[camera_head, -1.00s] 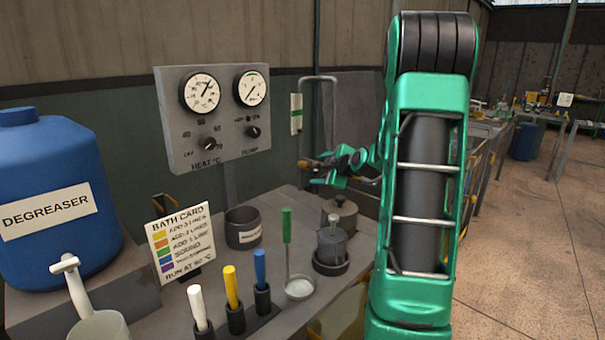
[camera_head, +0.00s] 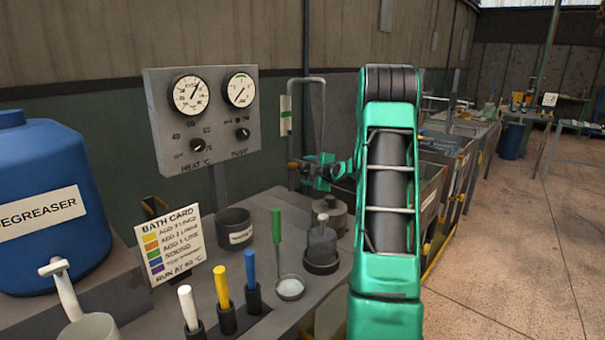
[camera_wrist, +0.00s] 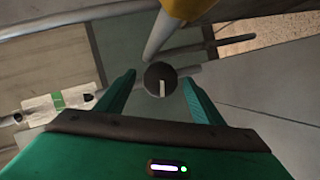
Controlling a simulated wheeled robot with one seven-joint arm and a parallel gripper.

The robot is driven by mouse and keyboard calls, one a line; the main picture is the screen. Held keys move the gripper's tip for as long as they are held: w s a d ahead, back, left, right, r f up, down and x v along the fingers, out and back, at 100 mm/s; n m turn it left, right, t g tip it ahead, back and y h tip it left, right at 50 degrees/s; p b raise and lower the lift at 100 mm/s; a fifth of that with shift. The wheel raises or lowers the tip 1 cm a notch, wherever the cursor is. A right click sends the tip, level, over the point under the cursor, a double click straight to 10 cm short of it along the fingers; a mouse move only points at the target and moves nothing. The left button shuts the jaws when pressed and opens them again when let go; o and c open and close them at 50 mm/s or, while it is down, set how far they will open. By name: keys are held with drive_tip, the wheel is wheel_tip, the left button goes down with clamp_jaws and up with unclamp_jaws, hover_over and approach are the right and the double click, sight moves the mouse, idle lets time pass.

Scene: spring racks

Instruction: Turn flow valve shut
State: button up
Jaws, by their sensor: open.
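The flow valve shows in the wrist view as a round dark knob (camera_wrist: 158,82) with a pale pointer mark, at the end of a grey pipe. My gripper (camera_wrist: 158,90) is open, with one green finger on each side of the knob and visible gaps to both. In the head view my gripper (camera_head: 315,170) is beside the upright pipe behind the bench, close to a small brass-coloured fitting (camera_head: 293,166). The knob itself is hard to make out there, hidden by my gripper.
A gauge panel (camera_head: 160,140) with two dials and two knobs stands left of the pipe. The bench holds a blue degreaser drum (camera_head: 45,240), a bath card (camera_head: 170,245), pots and coloured handles.

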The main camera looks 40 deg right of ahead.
drive_tip(key=shift+x, duration=0.9)
drive_tip(key=c, duration=1)
drive_tip(key=shift+c, duration=0.2)
drive_tip(key=shift+m, duration=0.3)
drive_tip(key=shift+m+g+y, duration=0.4)
drive_tip(key=shift+m+y, duration=1.5)
drive_tip(key=shift+m, duration=0.3)
drive_tip(key=shift+f, duration=0.1)
